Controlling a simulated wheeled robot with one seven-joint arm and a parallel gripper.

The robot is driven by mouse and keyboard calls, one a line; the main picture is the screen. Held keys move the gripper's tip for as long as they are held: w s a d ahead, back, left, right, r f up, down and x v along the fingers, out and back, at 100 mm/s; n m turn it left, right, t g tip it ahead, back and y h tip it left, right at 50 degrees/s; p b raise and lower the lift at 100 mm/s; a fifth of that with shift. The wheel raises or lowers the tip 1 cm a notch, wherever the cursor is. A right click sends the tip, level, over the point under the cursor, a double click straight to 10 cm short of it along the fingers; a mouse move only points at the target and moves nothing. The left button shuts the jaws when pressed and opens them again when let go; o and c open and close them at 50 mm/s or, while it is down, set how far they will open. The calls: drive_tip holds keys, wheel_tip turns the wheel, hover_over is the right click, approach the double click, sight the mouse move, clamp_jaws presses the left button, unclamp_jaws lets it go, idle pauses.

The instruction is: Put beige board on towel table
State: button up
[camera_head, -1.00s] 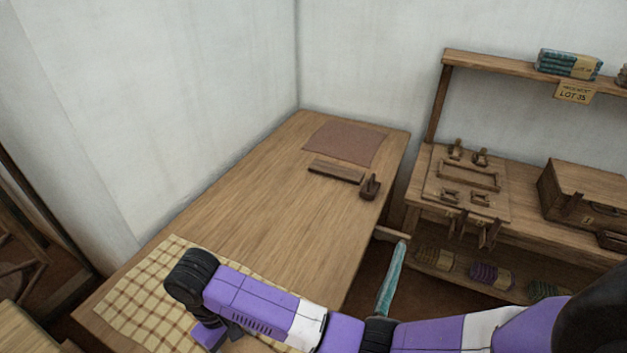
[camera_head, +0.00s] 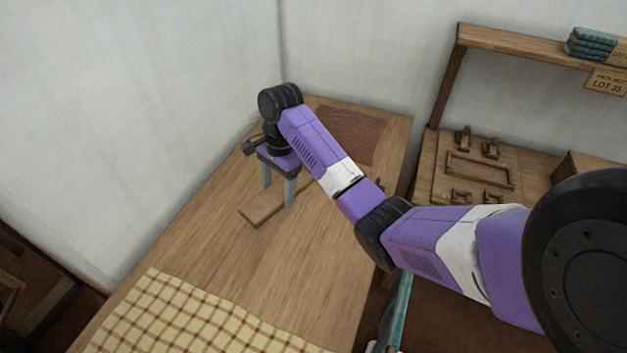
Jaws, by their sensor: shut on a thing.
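The light-brown flat board (camera_head: 257,213) is at my gripper (camera_head: 278,197), over the far half of the wooden table (camera_head: 225,258). My gripper points down, with its two grey fingers at the board, and it is shut on the board. I cannot tell whether the board touches the tabletop. A yellow checked towel (camera_head: 165,318) lies on the near end of the same table.
A reddish-brown mat (camera_head: 352,133) lies at the table's far end, partly behind my arm. To the right stands a wooden bench (camera_head: 515,160) with fittings, under a shelf (camera_head: 530,50) with a stack of teal items (camera_head: 590,42). The tabletop between the board and towel is clear.

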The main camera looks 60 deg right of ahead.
drive_tip(key=s+d+r+m+t+h+p, duration=0.1)
drive_tip(key=s+d+r+m, duration=0.2)
drive_tip(key=d+m, duration=0.4)
drive_tip(key=s+d+r+m+h+p, duration=0.1)
drive_tip(key=s+d+r+m, duration=0.25)
drive_tip(key=d+m, duration=0.3)
drive_tip(key=b, duration=0.6)
hover_over(322, 197)
wheel_tip(322, 197, down, 6)
drive_tip(key=shift+m, duration=0.25)
drive_tip(key=f, duration=0.8)
drive_tip(key=shift+s+f, duration=0.3)
drive_tip(key=shift+f, duration=2.5)
drive_tip(key=shift+f, duration=0.1)
drive_tip(key=o, duration=1.6)
drive_tip(key=shift+c, duration=0.2)
wheel_tip(322, 197, up, 12)
drive_tip(key=s, duration=0.1)
drive_tip(key=shift+s, duration=0.4)
drive_tip(key=shift+d, duration=0.1)
